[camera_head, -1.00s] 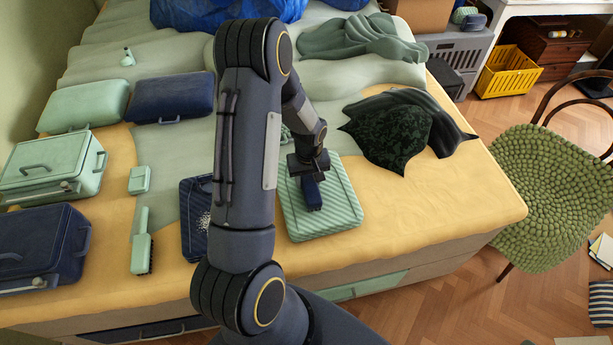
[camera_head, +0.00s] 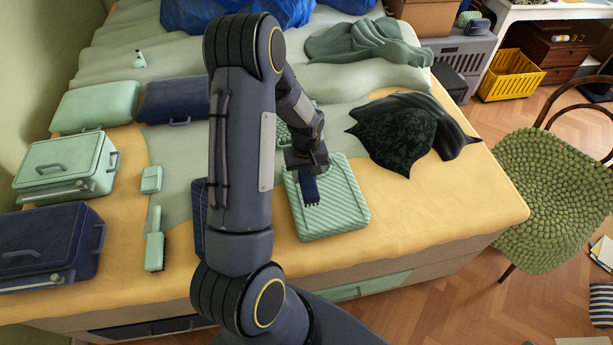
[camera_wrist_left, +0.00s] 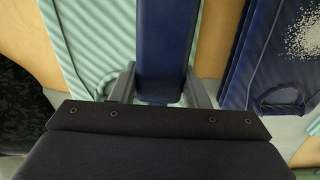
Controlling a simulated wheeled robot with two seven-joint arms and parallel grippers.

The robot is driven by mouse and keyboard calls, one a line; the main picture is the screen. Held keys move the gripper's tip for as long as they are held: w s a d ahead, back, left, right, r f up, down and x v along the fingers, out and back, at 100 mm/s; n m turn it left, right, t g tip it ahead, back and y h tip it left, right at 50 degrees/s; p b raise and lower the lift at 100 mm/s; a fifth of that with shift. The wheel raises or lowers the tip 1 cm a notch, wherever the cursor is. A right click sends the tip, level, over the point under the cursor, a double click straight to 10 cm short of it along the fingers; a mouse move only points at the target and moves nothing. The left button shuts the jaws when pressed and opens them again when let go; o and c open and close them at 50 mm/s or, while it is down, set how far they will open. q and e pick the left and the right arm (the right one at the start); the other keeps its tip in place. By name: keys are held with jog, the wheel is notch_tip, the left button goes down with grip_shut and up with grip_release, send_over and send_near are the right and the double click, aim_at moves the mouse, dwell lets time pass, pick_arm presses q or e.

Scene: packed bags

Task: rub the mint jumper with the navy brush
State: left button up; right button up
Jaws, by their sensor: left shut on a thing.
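The mint jumper (camera_head: 342,205) is a flat, folded, ribbed piece on the bed near its front edge. It also shows in the left wrist view (camera_wrist_left: 90,40). My left gripper (camera_head: 308,170) is over its left part, shut on the navy brush (camera_head: 310,190). The brush points toward the bed's front edge, with dark bristles visible at its end. Its front end looks low over the jumper's ribs; I cannot tell for sure whether it touches. In the left wrist view the brush (camera_wrist_left: 166,45) sits between the fingers. My right gripper is not in view.
A navy folded piece (camera_head: 199,215) with a white speckled patch (camera_wrist_left: 305,33) lies left of the jumper, partly behind my arm. A mint brush (camera_head: 155,250), a mint box (camera_head: 151,179) and cases lie farther left. Dark green cloth (camera_head: 400,135) lies behind right. Yellow bedcover (camera_head: 430,215) is bare at right.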

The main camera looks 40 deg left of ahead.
pick_arm(q)
jog(key=shift+r+p, duration=0.9)
jog(key=shift+r, duration=0.9)
